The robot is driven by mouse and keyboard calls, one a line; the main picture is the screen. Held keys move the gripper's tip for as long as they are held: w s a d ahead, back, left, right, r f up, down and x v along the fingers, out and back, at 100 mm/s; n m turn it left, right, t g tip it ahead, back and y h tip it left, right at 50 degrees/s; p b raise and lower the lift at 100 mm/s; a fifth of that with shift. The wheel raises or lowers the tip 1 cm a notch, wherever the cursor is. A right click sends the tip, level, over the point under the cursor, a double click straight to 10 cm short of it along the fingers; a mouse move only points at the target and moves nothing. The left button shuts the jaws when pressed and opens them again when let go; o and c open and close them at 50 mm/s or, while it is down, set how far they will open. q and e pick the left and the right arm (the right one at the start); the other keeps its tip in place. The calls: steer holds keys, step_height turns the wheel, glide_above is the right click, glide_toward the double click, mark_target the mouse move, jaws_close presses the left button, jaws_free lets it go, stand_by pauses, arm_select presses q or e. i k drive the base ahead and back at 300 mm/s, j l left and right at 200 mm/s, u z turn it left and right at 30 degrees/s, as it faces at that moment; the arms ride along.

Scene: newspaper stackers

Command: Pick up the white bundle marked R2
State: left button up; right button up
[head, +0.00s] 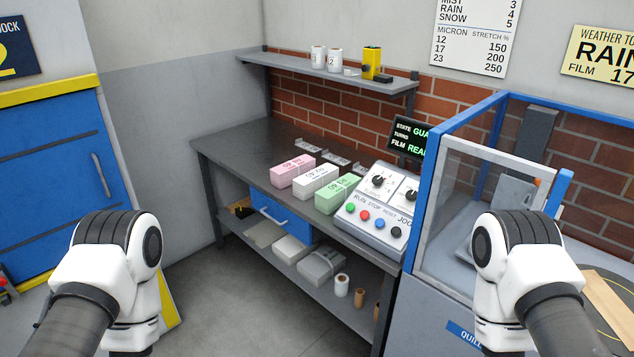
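A white bundle (316,182) lies on the dark workbench (236,150), in the middle of a row of three. Its top carries small upside-down lettering that is too small to read surely. A pink bundle (292,171) lies just left of it and a green bundle (338,194) just right of it. The white bundle's top and front end show, and nothing covers it. White joints of my two arms show at the lower left and lower right, well short of the bench. Neither of my grippers is in view.
A control box (377,211) with knobs and coloured buttons stands right of the green bundle. Low metal dividers (320,152) lie behind the bundles. A wall shelf (300,66) hangs above. A blue-framed machine (428,190) stands at right. The bench's left part is clear.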

mark_target(304, 186)
steer(key=i+j, duration=0.95)
steer(key=j, duration=0.15)
steer(key=l+z, duration=0.05)
